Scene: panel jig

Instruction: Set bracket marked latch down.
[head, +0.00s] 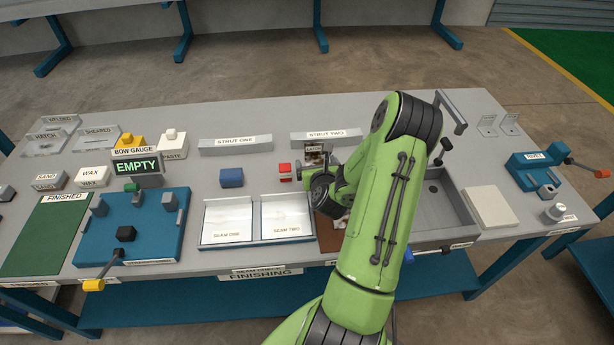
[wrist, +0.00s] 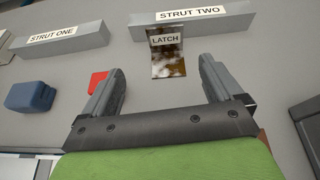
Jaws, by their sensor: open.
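The bracket marked latch (wrist: 167,52) is a brown, L-shaped piece with pale patches and a white LATCH label. It appears to rest on the grey bench top in front of the strut two block, and shows partly in the head view (head: 314,153). My gripper (wrist: 161,70) is open and empty in the wrist view. Its two fingers point toward the bracket, one to each side of it in the picture, with the bracket beyond the fingertips. In the head view my arm hides much of the gripper.
The strut two block (head: 326,136) stands behind the bracket, strut one (head: 236,144) to its left. A red block (head: 285,171) and a blue block (head: 231,177) are left of the gripper. Seam trays (head: 257,223) lie in front. A grey sink (head: 437,211) is right of my arm.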

